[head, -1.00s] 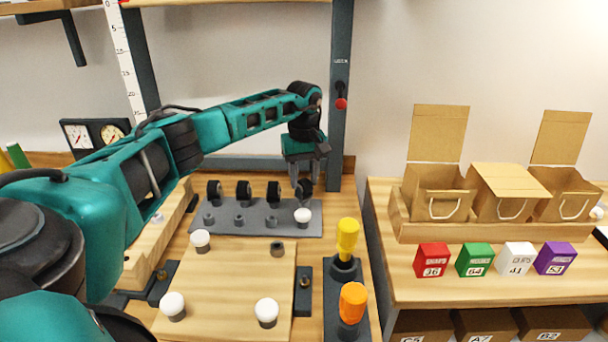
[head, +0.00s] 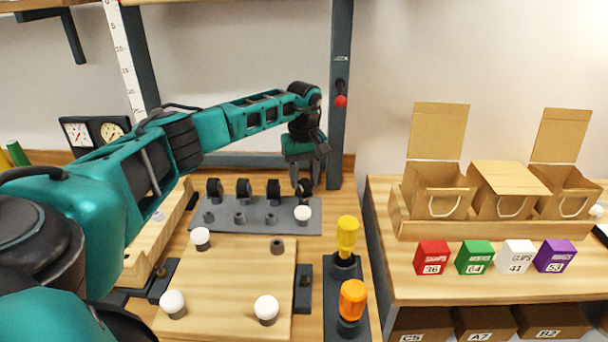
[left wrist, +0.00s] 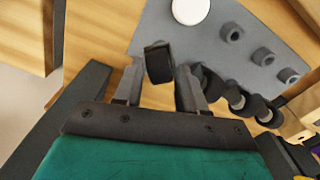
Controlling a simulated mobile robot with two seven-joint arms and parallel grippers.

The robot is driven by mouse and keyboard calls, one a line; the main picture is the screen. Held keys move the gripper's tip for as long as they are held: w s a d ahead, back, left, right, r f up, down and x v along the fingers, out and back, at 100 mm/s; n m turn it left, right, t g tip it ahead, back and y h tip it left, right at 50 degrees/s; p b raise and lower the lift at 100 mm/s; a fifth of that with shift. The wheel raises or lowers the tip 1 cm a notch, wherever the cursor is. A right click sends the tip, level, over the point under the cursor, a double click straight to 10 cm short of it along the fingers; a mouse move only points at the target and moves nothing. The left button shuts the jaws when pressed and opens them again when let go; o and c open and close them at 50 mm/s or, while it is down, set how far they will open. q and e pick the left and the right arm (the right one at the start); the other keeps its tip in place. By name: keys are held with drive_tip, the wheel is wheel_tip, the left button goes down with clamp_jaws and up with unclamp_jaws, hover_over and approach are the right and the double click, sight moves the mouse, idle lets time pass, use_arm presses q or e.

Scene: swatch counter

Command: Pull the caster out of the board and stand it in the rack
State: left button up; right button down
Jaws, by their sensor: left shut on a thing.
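The wooden board (head: 225,285) lies at the front of the bench, with three white-topped casters (head: 267,309) standing in it and a grey socket (head: 277,246) with no white top. The grey rack (head: 255,222) lies behind it, with several small grey sockets in front and a row of black-wheeled casters (head: 244,188) along the back. One white-topped caster (head: 303,213) stands at its front right. My left gripper (head: 304,183) is shut on the black wheel at the right end of the row. That wheel (left wrist: 159,62) shows between the fingers in the left wrist view. Its lower end is hidden.
Yellow and orange-handled tools (head: 347,238) stand in a dark holder right of the board. A dark upright post (head: 340,110) rises just right of my gripper. A wooden block (head: 155,235) lies at left. A separate counter (head: 400,265) with boxes stands at right.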

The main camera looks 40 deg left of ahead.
use_arm(q)
drive_tip(key=o, duration=1.2)
drive_tip(key=shift+o, duration=0.6)
drive_tip(key=shift+o, duration=1.2)
drive_tip(key=shift+r+p, duration=0.45)
drive_tip(key=shift+r, duration=2.55)
drive_tip(key=shift+s, duration=0.1)
